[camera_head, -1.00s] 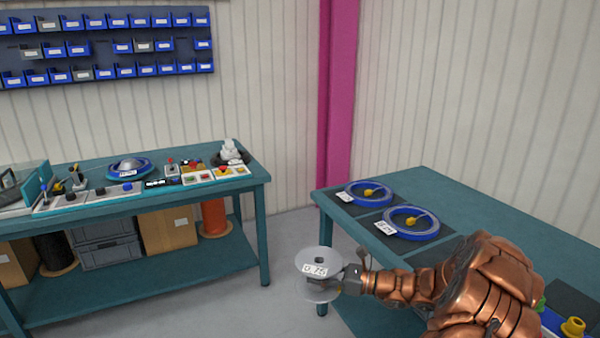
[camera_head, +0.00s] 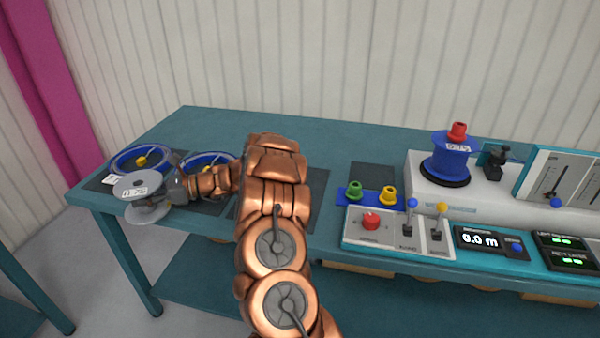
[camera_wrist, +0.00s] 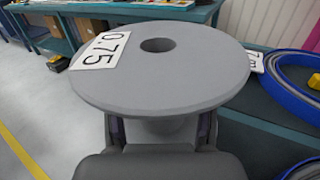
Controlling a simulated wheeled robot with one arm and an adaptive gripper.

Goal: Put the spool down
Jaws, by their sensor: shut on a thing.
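The grey spool (camera_head: 146,196) has a white label reading 0.75 on its top flange. My gripper (camera_head: 178,186) is shut on the spool and holds it upright at the front left corner of the teal table (camera_head: 215,125). In the wrist view the spool (camera_wrist: 165,85) fills the upper middle, with its centre hole facing up. My gripper (camera_wrist: 160,130) grasps it below the top flange, around the core. I cannot tell whether the lower flange touches anything.
Two blue cable rings (camera_head: 140,160) (camera_head: 207,160) lie on dark mats behind the spool. To the right stand a control panel (camera_head: 395,232), green and yellow knobs (camera_head: 372,193), and a blue spool (camera_head: 446,158) with a red top on a white machine. The table's back left is clear.

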